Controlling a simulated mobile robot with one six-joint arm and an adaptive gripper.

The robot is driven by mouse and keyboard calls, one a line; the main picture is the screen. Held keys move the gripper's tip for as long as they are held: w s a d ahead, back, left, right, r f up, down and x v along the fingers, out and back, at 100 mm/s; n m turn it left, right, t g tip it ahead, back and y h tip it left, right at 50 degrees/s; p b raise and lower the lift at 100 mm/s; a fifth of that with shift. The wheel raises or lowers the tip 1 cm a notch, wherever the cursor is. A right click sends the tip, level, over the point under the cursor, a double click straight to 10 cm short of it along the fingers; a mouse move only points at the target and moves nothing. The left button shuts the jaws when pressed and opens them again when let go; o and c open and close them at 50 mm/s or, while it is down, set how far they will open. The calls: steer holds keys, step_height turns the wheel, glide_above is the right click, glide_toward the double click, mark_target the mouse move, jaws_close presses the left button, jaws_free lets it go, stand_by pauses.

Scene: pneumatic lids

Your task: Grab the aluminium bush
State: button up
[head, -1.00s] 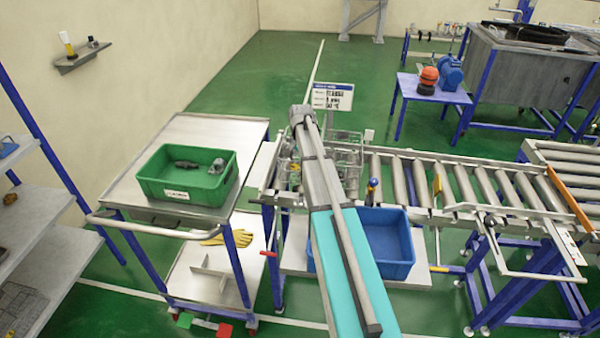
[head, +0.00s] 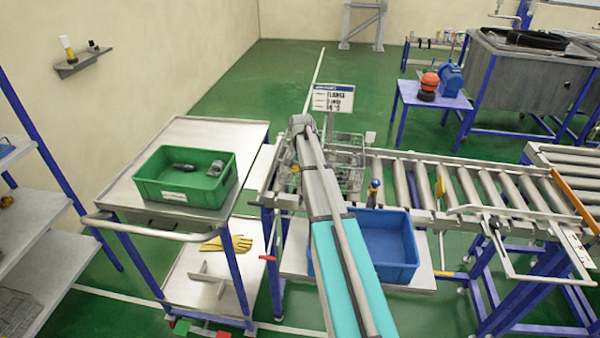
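I cannot pick out an aluminium bush for certain in the head view. A small grey metal part (head: 216,167) lies at the right inside the green crate (head: 184,193), with a darker part (head: 184,167) to its left. Both are too small to identify. A wire basket (head: 348,152) on the roller conveyor is partly hidden by my arm, and its contents are unclear. My arm reaches away from me over the basket's left side. My gripper is hidden behind the arm's far end, so its fingers and anything in them do not show.
The crate stands on a steel trolley (head: 140,190) left of my arm. A blue bin (head: 397,270) sits below the conveyor (head: 440,190), partly behind my arm. A sign (head: 333,98) stands behind the basket. Shelves (head: 40,240) are at the far left. Green floor is open behind the trolley.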

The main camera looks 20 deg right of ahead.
steer(key=c, duration=1.2)
steer(key=shift+r, duration=0.1)
steer(key=shift+c, duration=0.2)
step_height(320, 180, up, 10)
steer(key=p, duration=1)
